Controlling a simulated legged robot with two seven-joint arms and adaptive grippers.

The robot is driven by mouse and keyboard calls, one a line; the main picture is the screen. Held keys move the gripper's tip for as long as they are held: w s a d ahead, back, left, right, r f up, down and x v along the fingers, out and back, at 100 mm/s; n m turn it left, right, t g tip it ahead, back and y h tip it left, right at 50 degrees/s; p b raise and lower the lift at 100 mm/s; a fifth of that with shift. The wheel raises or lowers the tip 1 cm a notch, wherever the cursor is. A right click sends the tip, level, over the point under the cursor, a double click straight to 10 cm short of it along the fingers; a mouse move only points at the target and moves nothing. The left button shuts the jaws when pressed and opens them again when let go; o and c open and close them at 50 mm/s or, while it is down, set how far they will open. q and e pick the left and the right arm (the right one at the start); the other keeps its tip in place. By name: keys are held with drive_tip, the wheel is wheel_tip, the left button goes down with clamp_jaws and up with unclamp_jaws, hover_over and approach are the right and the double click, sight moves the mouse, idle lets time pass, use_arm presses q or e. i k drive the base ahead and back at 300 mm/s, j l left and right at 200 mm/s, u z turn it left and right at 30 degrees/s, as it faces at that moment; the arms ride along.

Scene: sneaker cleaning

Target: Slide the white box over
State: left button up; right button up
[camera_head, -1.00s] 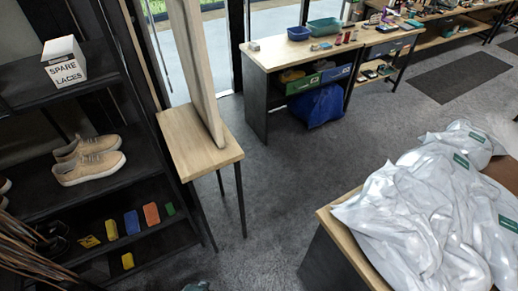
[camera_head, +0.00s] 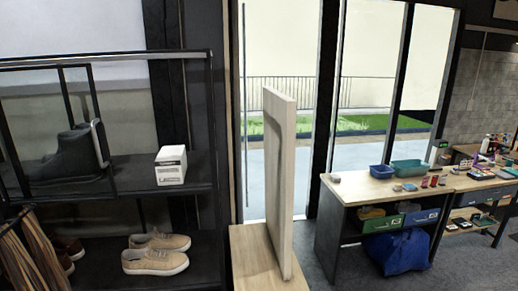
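The white box (camera_head: 171,165) stands on the upper dark shelf at left, near that shelf's right end. Its printed front faces me, though the lettering is too small to read in this view. It is upright, and a dark boot (camera_head: 66,158) stands on the same shelf to its left, with a gap between them. Neither of my grippers shows in the camera_head view.
Tan sneakers (camera_head: 156,254) sit on the shelf below the box. A wooden board (camera_head: 280,180) stands upright on a small wooden table (camera_head: 250,262) right of the shelves. A workbench (camera_head: 355,190) with blue and green bins is farther right. Grey floor shows between.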

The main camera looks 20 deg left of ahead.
sight(171, 164)
drive_tip(key=u, duration=2.15)
